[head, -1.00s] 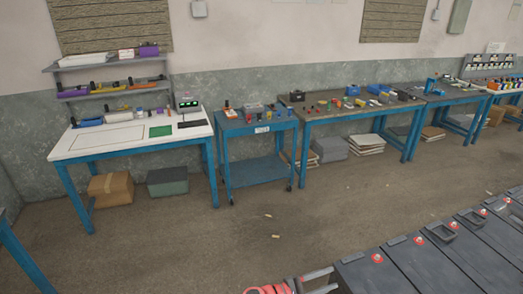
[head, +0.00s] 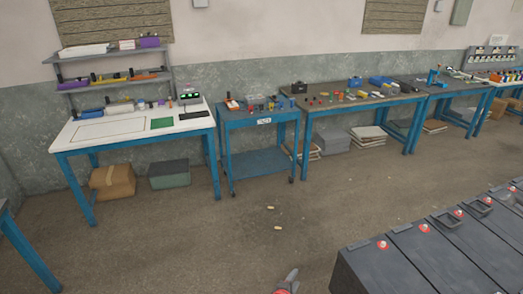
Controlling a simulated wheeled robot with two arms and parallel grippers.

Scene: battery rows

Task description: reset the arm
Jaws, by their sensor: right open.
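My right gripper (head: 289,280) shows only as a small grey and red part at the bottom edge, right of the middle. The rest of it is cut off by the frame. It is above the floor, left of the dark battery row (head: 410,265), with nothing visible held in it. It counts as open. My left gripper is not in view.
Dark batteries with red caps fill the lower right. A white-topped workbench (head: 125,140), a blue cart (head: 258,165) and a grey-topped bench (head: 350,108) stand along the wall. The floor between is clear except for small pale bits (head: 277,228).

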